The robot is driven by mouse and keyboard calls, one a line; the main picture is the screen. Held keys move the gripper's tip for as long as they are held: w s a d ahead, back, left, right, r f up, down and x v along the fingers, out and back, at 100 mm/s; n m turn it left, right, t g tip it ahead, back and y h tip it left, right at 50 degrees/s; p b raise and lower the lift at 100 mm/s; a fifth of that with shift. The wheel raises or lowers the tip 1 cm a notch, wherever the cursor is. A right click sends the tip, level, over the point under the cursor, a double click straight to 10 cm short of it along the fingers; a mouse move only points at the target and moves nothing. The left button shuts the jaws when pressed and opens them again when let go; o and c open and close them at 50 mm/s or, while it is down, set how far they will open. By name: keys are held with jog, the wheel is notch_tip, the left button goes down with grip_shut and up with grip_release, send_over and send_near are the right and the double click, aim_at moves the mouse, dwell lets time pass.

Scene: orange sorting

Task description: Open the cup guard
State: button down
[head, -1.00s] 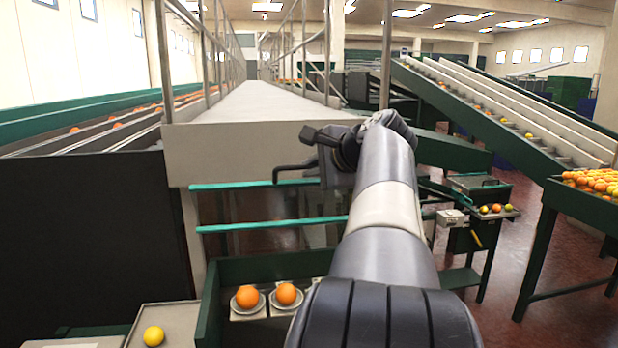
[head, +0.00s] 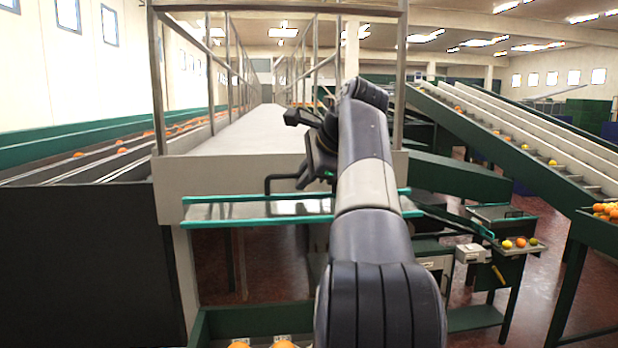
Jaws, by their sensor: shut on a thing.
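The cup guard (head: 240,212) is a clear panel with teal bars along its upper and lower edges. It spans the frame below the pale walkway end, in the middle of the head view. A black bent handle (head: 267,183) stands at its upper edge. My gripper (head: 312,172) is at this handle and shut on it; my arm comes up from the bottom right and hides part of the guard. The fingertips are small and dark, so the exact contact is hard to see. Two oranges (head: 284,344) show at the bottom edge, below the guard; their cups are mostly out of view.
A green-sided trough (head: 203,330) holds the oranges. A dark panel (head: 85,250) stands at left, with a fruit conveyor behind it. At right are a small stand with a fruit tray (head: 520,247) and a sloping conveyor (head: 500,140). Red-brown floor lies open between them.

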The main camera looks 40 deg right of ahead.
jog(key=shift+f, duration=0.15)
jog(key=c, duration=1.5)
grip_release()
jog(key=shift+w, duration=0.1)
jog(key=shift+r, duration=0.2)
jog(key=v, duration=1)
jog(key=shift+s+r, duration=0.15)
jog(key=shift+s, duration=0.15)
jog(key=shift+w, duration=0.15)
